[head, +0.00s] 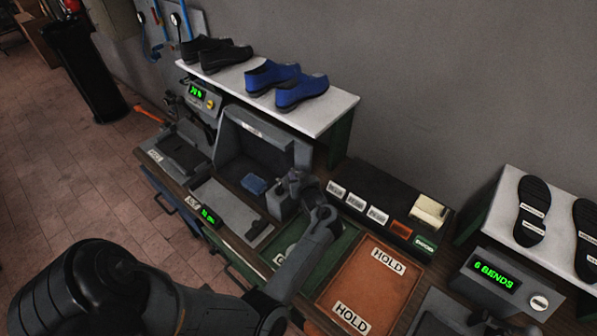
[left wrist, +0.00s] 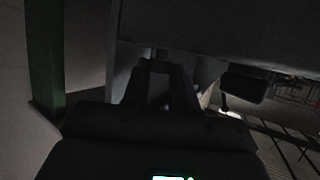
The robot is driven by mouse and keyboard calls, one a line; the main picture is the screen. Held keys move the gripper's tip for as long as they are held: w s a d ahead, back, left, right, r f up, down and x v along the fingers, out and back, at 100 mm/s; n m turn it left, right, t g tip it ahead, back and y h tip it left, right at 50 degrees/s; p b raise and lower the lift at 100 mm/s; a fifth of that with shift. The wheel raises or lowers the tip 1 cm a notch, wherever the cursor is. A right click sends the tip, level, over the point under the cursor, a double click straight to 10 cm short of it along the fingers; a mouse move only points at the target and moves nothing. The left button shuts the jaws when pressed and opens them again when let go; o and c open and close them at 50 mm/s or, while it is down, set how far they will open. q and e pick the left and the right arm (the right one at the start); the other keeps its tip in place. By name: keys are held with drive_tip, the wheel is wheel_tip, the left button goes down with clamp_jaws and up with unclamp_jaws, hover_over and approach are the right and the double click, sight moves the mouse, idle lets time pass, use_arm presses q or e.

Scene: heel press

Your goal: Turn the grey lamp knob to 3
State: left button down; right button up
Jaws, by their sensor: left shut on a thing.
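My left gripper (head: 290,184) is at the right side of the open grey box (head: 232,143), low near its front edge. In the left wrist view its two dark fingers (left wrist: 161,70) are close together against a grey panel, shut on a small grey piece (left wrist: 161,54) that appears to be the lamp knob. The fingers hide most of the knob, and I cannot read its scale or setting. My right gripper is not in view.
A blue block (head: 254,184) lies at the box's front. An orange HOLD tray (head: 368,285) and a green tray (head: 325,262) lie to the right. A white shelf (head: 325,112) with shoes stands behind. A 6 BENDS display (head: 494,277) is at right.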

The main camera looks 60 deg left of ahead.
use_arm(q)
drive_tip(key=shift+s+a+r+m+t+h+p, duration=0.1)
drive_tip(key=shift+s+m+t+h+p, duration=0.05)
drive_tip(key=shift+m+t+p, duration=0.3)
drive_tip(key=shift+s+r+m+t+h+p, duration=0.1)
drive_tip(key=shift+s+m+t+h+p, duration=0.05)
drive_tip(key=shift+m+t+p, duration=0.3)
drive_tip(key=shift+f+m+t+h, duration=0.2)
drive_tip(key=shift+m+t+h, duration=0.1)
drive_tip(key=shift+m+t, duration=0.15)
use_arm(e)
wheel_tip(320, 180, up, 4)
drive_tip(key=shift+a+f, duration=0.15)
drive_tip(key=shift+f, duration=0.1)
use_arm(q)
drive_tip(key=c, duration=1.2)
unclamp_jaws()
drive_tip(key=shift+o, duration=0.2)
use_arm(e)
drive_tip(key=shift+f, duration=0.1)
